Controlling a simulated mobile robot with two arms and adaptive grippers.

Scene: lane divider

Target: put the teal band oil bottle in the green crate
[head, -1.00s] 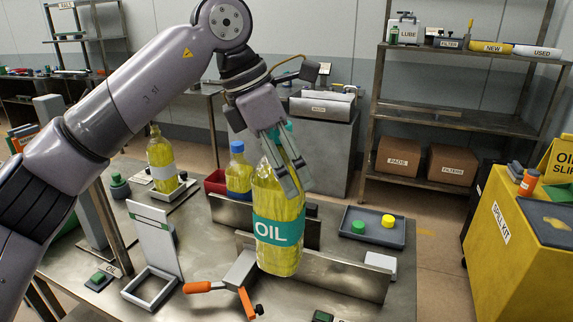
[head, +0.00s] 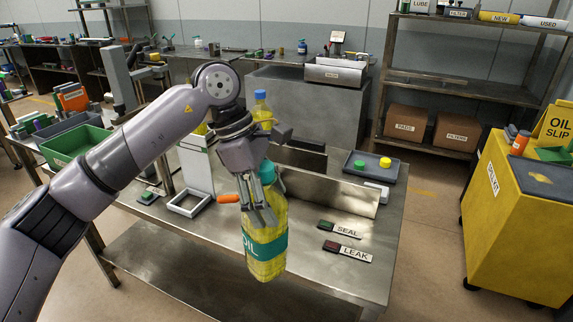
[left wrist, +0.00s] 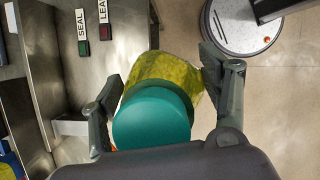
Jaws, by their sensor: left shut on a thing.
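The teal band oil bottle (head: 266,246) holds yellow oil and has a teal cap and a teal label. My left gripper (head: 260,212) is shut on its upper part and holds it nearly upright, in front of the table's near edge in the head view. In the left wrist view its teal cap (left wrist: 152,118) sits between the two fingers (left wrist: 160,100), with the yellow body beyond. The green crate (head: 76,146) stands at the left in the head view, behind my left arm, and is partly hidden by it. My right gripper is not in view.
The steel table (head: 330,270) carries a metal divider (head: 330,190), a grey tray (head: 376,168) with green and yellow caps, and SEAL (head: 340,229) and LEAK (head: 347,252) tags. Another bottle with a blue cap (head: 261,97) stands behind my gripper. A yellow spill kit cart (head: 515,220) stands right.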

